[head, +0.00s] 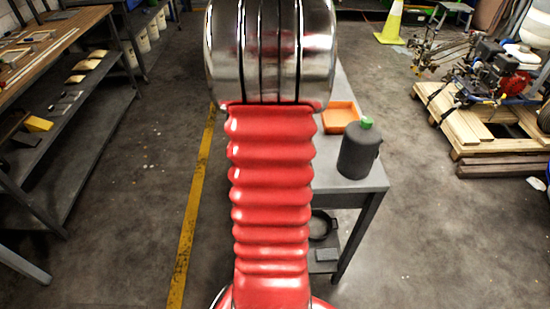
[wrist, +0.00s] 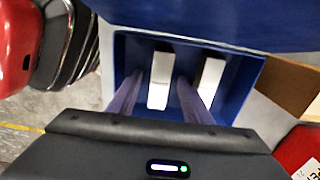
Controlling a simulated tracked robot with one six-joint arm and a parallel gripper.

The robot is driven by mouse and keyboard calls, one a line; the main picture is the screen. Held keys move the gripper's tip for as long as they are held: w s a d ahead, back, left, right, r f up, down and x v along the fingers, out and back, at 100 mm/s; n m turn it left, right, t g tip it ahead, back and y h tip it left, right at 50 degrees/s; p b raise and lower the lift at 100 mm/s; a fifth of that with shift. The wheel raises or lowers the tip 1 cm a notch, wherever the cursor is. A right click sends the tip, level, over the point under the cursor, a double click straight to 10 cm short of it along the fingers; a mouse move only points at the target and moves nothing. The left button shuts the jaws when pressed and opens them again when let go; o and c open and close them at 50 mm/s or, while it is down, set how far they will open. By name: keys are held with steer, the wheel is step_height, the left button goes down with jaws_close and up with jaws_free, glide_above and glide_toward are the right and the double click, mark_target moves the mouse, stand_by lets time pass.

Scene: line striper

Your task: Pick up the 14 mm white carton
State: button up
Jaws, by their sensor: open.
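In the wrist view, two white cartons stand side by side in a blue bin (wrist: 236,110). The left white carton (wrist: 159,85) lies in view between the two fingers of my gripper (wrist: 159,77). The right white carton (wrist: 211,75) is just right of the right finger, which partly overlaps it. I cannot tell which carton is 14 mm wide. My gripper is open, its fingers reaching over or into the bin; contact with a carton cannot be seen. In the head view my arm hides the gripper, bin and cartons.
A grey table (head: 351,178) holds an orange tray (head: 340,117) and a dark canister (head: 360,152) with a green cap. A brown box (wrist: 284,82) and a red object (wrist: 300,148) sit right of the bin. Shelving (head: 70,135) stands left; pallets (head: 480,135) lie right.

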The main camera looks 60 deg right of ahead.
steer(key=shift+c, duration=0.7)
jaws_close()
steer(key=shift+r, duration=0.1)
step_height(320, 180, up, 10)
stand_by(0.3)
stand_by(0.4)
